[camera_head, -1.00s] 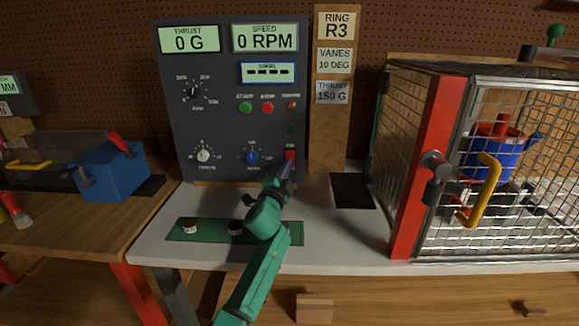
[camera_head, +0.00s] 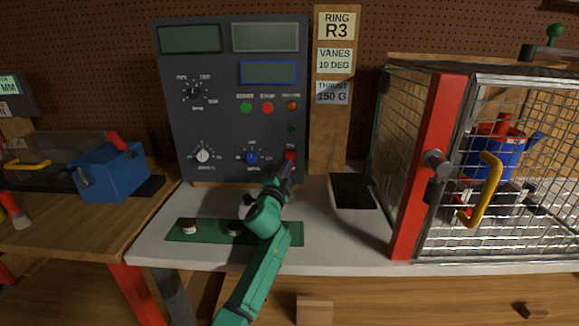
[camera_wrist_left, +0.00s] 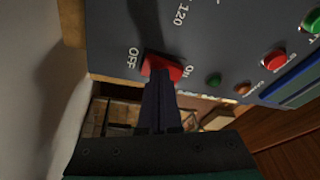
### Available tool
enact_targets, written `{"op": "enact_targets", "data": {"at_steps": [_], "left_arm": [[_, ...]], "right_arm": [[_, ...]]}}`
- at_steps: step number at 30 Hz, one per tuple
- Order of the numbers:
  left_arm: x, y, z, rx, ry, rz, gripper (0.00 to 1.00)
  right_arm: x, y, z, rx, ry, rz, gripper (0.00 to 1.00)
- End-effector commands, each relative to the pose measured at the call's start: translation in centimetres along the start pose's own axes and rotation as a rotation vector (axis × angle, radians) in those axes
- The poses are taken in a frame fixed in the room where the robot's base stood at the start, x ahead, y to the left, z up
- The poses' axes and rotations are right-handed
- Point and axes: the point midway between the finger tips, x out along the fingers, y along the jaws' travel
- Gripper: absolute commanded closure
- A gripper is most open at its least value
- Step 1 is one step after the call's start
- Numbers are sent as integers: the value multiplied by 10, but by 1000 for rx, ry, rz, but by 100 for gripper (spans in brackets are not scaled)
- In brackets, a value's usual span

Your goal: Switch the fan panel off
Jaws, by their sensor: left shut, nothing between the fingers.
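The grey fan panel (camera_head: 229,120) stands upright at the back of the bench. Its thrust screen (camera_head: 189,39), speed screen (camera_head: 265,37) and small blue-framed screen (camera_head: 268,73) are blank. The red power switch (camera_head: 291,155) is at the panel's lower right. In the left wrist view the red switch (camera_wrist_left: 162,66) sits between the OFF and ON labels. My left gripper (camera_head: 286,169) is shut and empty, its fingertips at the switch, seemingly touching it; the fingers (camera_wrist_left: 160,85) cover part of it. My right gripper is not in view.
A wire-mesh cage (camera_head: 520,160) with a red post (camera_head: 425,165) stands to the right, holding a blue ducted rotor (camera_head: 493,150). A blue block (camera_head: 110,172) is on the wooden bench at left. A green mat (camera_head: 213,239) with small parts lies below the panel.

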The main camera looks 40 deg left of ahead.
Motion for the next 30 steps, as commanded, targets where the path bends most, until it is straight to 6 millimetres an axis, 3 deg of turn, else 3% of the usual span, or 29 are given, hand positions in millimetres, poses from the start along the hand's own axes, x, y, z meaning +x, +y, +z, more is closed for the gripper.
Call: {"op": "enact_targets", "data": {"at_steps": [23, 30], "left_arm": [[-14, -8, -8, 0, 0, 0, 100], [-29, -19, -17, -2, -1, 1, 100]], "right_arm": [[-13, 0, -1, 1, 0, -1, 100], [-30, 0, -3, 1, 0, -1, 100]]}}
